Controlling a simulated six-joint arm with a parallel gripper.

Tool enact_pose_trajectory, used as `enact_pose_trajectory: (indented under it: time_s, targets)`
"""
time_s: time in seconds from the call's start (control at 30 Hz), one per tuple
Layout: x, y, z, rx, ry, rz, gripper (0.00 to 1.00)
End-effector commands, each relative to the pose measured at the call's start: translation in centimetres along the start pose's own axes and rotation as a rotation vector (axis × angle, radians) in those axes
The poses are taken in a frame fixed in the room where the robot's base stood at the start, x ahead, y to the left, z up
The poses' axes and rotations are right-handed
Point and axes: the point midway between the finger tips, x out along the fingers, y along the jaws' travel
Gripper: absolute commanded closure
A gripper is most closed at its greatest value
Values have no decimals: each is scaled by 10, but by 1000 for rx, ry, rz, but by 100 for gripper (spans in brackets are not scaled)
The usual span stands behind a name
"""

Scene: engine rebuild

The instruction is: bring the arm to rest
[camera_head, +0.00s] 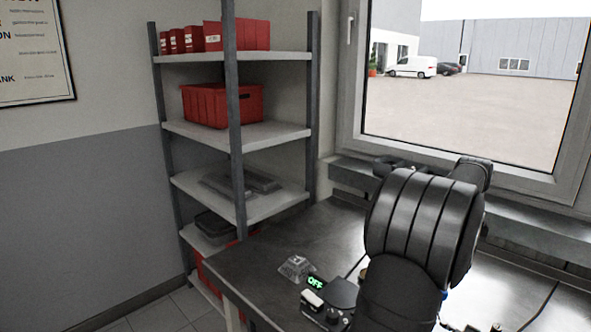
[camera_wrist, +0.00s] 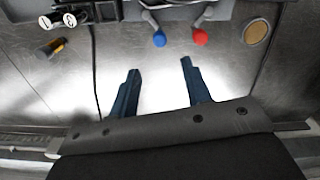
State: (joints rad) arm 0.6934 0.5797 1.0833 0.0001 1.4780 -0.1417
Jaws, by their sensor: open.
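My gripper (camera_wrist: 160,78) shows in the wrist view with its two blue-grey fingers spread apart and nothing between them. It is over a bare, shiny part of the metal workbench (camera_wrist: 165,88). In the head view my dark arm covers the right part of the bench (camera_head: 290,232), and the gripper itself is hidden there.
In the wrist view, a red knob (camera_wrist: 200,37) and a blue knob (camera_wrist: 160,39) are beyond the fingertips. A dark cylinder with a yellow band (camera_wrist: 50,48) lies at upper left. In the head view, a device reading OFF (camera_head: 316,282) and a shelf rack (camera_head: 240,135) stand left of my arm.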

Motion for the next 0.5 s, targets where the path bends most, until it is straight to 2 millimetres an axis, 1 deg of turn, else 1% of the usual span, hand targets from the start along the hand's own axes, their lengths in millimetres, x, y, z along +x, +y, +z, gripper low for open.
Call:
enact_pose_trajectory:
  time_s: [0.03, 0.3, 0.4, 0.5]
  targets:
    - [12, 0, 1, 0, -4, -1, 56]
    - [65, 0, 1, 0, -4, 0, 56]
    - [82, 0, 0, 0, -4, 0, 56]
    - [94, 0, 0, 0, -2, 0, 56]
